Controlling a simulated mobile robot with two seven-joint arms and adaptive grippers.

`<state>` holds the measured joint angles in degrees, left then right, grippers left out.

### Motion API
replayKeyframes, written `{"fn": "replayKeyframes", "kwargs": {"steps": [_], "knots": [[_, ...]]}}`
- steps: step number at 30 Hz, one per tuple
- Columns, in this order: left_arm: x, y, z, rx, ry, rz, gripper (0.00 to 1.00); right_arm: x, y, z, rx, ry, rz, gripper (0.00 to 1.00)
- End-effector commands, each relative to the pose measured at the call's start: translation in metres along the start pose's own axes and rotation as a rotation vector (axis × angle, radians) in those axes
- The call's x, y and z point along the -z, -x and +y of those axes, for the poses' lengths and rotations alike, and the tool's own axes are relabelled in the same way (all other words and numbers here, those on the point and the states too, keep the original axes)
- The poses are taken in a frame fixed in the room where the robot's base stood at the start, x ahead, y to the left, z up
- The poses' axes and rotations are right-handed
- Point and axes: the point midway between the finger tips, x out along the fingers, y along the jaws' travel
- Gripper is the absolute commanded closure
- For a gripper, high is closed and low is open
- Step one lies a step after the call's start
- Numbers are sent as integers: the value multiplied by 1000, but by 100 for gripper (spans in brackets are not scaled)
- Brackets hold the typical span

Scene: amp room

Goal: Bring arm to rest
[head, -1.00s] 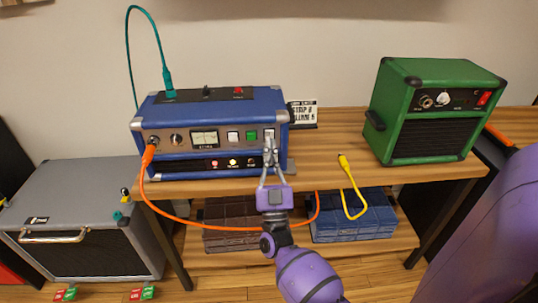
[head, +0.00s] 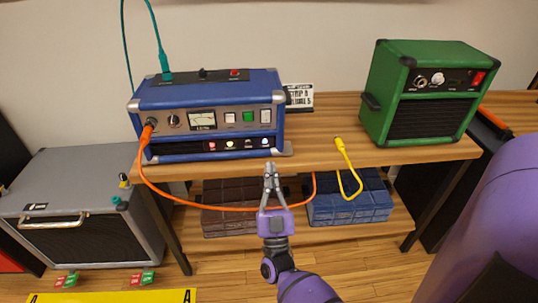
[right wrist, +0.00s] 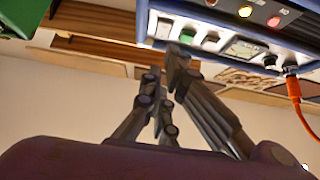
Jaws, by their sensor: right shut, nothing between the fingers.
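My right gripper (head: 271,170) is shut and empty in the head view. It is in front of the shelf edge, below the front of the blue amp (head: 205,98). In the right wrist view the shut fingers (right wrist: 170,60) point toward the amp's row of switches, with a gap that I cannot judge exactly. The blue amp (right wrist: 225,30) has an orange cable (head: 143,165) plugged in at its left front and a teal cable (head: 161,50) in its top. Its meter face is lit. My left gripper is not in view.
A green amp (head: 420,92) stands at the right of the wooden shelf (head: 320,135). A yellow cable (head: 349,170) hangs over the shelf edge. Brown (head: 228,207) and blue (head: 350,203) cases lie on the lower shelf. A grey amp (head: 80,205) stands at the left. The floor in front shows free room.

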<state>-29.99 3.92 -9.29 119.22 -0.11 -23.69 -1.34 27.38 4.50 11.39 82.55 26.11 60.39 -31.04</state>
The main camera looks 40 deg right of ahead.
Motion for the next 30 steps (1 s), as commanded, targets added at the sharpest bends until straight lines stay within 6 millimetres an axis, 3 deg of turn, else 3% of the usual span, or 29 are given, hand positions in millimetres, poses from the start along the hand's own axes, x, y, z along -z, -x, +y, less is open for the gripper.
{"fn": "replayKeyframes", "kwargs": {"steps": [6,24,28,30], "knots": [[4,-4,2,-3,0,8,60,-3,17,0,1,0,1,100],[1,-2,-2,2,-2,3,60,-3,17,0,1,-8,-1,100],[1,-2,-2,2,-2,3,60,-20,16,-15,60,-53,-78,100],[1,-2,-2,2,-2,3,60,-28,12,-38,130,-98,-143,100]]}}
